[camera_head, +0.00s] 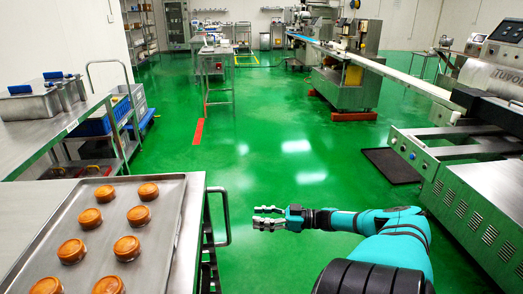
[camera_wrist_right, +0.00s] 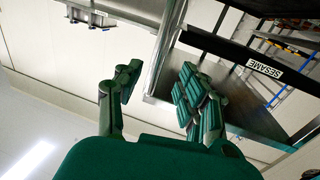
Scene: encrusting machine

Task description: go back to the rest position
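My right arm (camera_head: 385,235) reaches in from the lower right of the head view, with its forearm pointing left. My right gripper (camera_head: 262,217) is over the green floor, to the right of the steel table's edge. Its fingers stand apart with nothing between them. The right wrist view also shows the gripper (camera_wrist_right: 160,85) with spread, empty fingers. My left gripper is not in view.
A steel tray (camera_head: 160,240) with several round golden-brown pastries lies on the table at the lower left. A cart handle (camera_head: 222,218) sticks out beside it. A machine (camera_head: 480,190) stands at right. The green floor (camera_head: 260,130) between is clear.

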